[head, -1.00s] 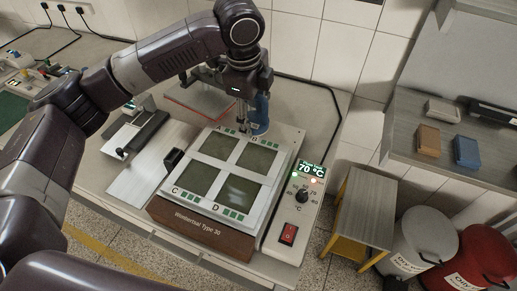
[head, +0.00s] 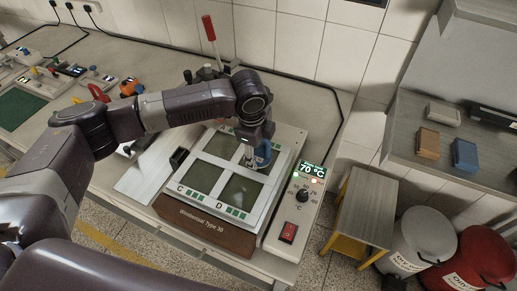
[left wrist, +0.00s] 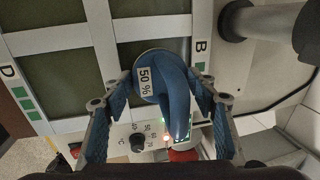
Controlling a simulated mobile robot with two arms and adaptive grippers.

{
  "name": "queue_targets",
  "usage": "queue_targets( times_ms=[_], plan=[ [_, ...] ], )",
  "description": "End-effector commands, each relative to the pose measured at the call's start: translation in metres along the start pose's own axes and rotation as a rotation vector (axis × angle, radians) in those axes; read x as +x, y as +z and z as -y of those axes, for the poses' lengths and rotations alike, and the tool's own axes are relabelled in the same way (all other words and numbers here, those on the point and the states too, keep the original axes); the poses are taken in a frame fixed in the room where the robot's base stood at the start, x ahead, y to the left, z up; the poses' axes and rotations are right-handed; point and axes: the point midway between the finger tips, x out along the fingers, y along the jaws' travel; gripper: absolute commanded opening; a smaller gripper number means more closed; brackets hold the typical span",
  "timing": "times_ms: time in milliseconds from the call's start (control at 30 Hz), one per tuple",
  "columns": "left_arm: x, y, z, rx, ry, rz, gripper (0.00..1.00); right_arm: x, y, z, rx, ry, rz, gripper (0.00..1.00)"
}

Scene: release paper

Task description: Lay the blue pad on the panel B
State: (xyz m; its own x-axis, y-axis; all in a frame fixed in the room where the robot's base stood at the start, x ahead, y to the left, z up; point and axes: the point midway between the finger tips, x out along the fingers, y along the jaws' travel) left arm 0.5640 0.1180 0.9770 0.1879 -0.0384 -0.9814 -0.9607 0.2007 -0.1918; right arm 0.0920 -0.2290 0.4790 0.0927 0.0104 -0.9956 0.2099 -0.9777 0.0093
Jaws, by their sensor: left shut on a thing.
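My left gripper (head: 259,144) is shut on a blue rounded object (head: 262,156) marked "50 %". It also shows in the left wrist view (left wrist: 150,78), between the two fingers (left wrist: 160,88). I cannot tell whether this is the pad; it looks more like a bottle. It is over panel B (left wrist: 128,50), hiding much of it; I cannot tell whether it touches. A blue block (head: 465,152) lies on the grey shelf at the right. The four-panel hot plate (head: 200,218) stands on the bench. My right gripper is not in view.
A control box (head: 292,215) reading 70 °C stands right of the plate. A brown block (head: 429,146) and a pale block (head: 443,112) share the shelf. A red-handled lever (head: 209,29) stands behind my arm. A small side table (head: 368,207) and bins are on the floor.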

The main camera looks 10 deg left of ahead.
Motion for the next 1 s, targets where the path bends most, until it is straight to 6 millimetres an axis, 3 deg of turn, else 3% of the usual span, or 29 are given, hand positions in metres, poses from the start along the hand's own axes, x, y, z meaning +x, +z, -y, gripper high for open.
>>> queue_targets(
  times_ms=[300, 333, 467, 833, 1000],
  plan=[
    [0.0, -0.001, 0.002, 0.0, -0.005, -0.002, 0.0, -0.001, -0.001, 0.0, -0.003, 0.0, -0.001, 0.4],
    [0.002, 0.0, 0.0, 0.0, -0.001, -0.001, 0.56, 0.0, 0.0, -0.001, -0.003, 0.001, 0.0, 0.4],
    [0.001, 0.0, 0.0, 0.0, -0.001, -0.001, 0.7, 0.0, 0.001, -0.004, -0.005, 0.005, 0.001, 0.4],
    [-0.003, 0.0, 0.001, 0.001, -0.002, -0.001, 0.7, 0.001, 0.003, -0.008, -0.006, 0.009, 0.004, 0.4],
    [-0.028, 0.0, 0.001, 0.001, -0.005, -0.001, 0.7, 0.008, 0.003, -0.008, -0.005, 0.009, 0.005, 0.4]
  ],
)
